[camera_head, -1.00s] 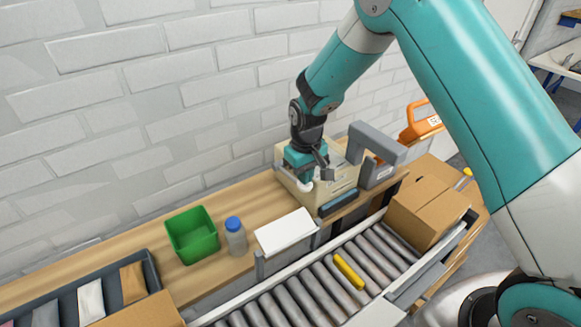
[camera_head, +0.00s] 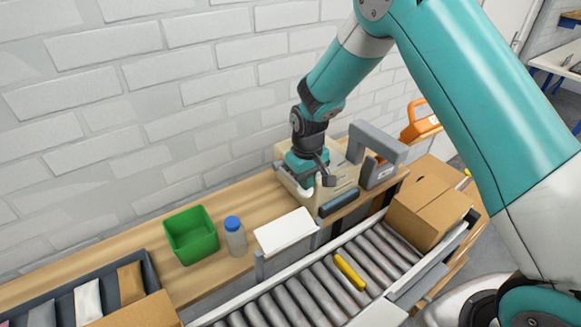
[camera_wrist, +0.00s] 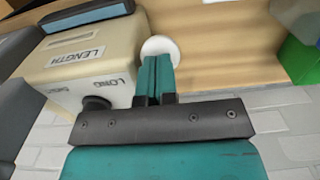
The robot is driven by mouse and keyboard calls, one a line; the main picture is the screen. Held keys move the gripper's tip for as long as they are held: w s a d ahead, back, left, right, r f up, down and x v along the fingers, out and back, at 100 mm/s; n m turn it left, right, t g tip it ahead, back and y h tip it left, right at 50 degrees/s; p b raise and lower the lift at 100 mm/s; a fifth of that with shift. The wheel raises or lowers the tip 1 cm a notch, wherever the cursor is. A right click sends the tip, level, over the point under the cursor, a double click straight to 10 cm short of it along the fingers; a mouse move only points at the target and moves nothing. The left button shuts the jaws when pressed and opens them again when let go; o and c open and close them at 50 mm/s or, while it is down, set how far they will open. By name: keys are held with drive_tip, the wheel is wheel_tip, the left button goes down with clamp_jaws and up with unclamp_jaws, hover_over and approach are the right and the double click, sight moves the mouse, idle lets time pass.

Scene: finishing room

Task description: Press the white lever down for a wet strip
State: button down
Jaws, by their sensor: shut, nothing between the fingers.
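The cream tape dispenser (camera_head: 343,190) stands on the wooden bench by the wall; the wrist view shows its labels "LENGTH" and "LONG" on the cream body (camera_wrist: 70,62) and a dark knob (camera_wrist: 97,102). The white lever's round end (camera_wrist: 160,46) shows at the dispenser's side in the wrist view, and a bit of white (camera_head: 304,192) shows below my gripper in the head view. My gripper (camera_wrist: 157,58) is shut and empty. Its teal fingertips overlap the lever's round end in the wrist view; whether they touch is unclear. The lever's arm is hidden.
A green bin (camera_head: 191,235), a blue-capped bottle (camera_head: 235,238) and a white pad (camera_head: 286,231) are left of the dispenser. A grey arched device (camera_head: 378,150) stands close on its right. The roller conveyor (camera_head: 300,292) with a cardboard box (camera_head: 428,212) runs in front.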

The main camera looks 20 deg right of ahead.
drive_tip(key=shift+f, duration=0.15)
drive_tip(key=shift+s+f+b, duration=0.15)
drive_tip(key=shift+f+b, duration=0.2)
drive_tip(key=shift+f, duration=0.15)
idle(0.5)
drive_tip(key=shift+f+b, duration=0.3)
drive_tip(key=shift+f, duration=0.25)
drive_tip(key=shift+s+d+f+b, duration=0.1)
drive_tip(key=shift+f+b, duration=0.2)
drive_tip(key=shift+r, duration=0.1)
wheel_tip(320, 180, up, 10)
drive_tip(key=w+p, duration=0.2)
drive_tip(key=p, duration=0.5)
drive_tip(key=shift+w+a+r, duration=0.15)
drive_tip(key=shift+a+r, duration=0.05)
drive_tip(key=shift+a, duration=0.2)
